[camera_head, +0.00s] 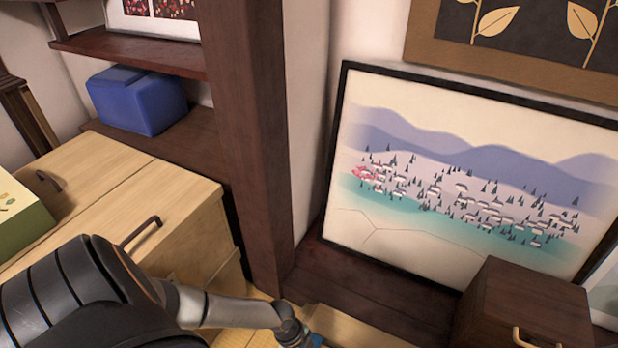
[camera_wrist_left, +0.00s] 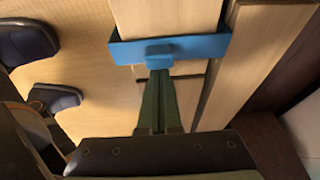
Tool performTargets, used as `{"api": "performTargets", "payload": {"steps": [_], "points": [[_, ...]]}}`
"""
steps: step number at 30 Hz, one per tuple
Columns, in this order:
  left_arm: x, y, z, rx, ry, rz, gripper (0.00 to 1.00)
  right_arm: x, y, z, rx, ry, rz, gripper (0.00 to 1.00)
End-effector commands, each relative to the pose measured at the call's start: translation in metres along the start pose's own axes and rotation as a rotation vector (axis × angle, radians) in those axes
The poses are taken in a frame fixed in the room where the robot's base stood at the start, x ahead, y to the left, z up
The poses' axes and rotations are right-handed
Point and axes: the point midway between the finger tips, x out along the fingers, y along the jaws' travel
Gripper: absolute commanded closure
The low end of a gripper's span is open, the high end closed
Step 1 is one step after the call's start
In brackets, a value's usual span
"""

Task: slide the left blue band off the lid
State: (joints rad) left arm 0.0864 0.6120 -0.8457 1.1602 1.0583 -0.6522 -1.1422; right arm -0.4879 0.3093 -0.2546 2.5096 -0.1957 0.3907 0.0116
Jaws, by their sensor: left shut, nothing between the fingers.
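In the left wrist view a blue band (camera_wrist_left: 198,47) runs across a pale wooden lid (camera_wrist_left: 165,18). A small blue block sticks out at the band's middle. My left gripper (camera_wrist_left: 158,74) has its two fingers together, empty, with the tips right at this block. I cannot tell whether they touch it. In the head view my left arm comes in from the lower left and its end runs off the bottom edge. A sliver of blue shows there, too little to identify. My right gripper is in neither view.
A pale wooden cabinet (camera_head: 185,213) stands at the left with a green box (camera_head: 22,222) on it. A dark post (camera_head: 250,120) rises beside it. A dark wooden box (camera_head: 525,300) stands at lower right. Dark blue rounded objects (camera_wrist_left: 27,43) lie left of the lid.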

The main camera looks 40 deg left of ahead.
Motion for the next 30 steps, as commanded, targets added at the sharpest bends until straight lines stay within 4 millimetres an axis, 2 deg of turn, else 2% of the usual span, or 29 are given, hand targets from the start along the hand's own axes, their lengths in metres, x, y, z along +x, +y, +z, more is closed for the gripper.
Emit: {"api": "performTargets", "payload": {"steps": [1,9,15,21,30], "points": [[-0.012,0.000,0.006,0.000,-0.013,0.001,1.00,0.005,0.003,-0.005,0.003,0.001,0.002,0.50],[-0.071,-0.001,0.003,0.001,-0.009,-0.003,1.00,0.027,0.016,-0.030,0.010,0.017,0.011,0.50],[-0.106,-0.001,0.001,0.001,-0.004,-0.003,1.00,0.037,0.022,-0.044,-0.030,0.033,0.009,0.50],[-0.120,-0.001,0.000,-0.001,-0.001,-0.004,1.00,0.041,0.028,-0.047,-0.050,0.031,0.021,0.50],[-0.120,-0.001,0.000,-0.001,0.001,-0.004,1.00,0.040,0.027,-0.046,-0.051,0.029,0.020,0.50]]}}
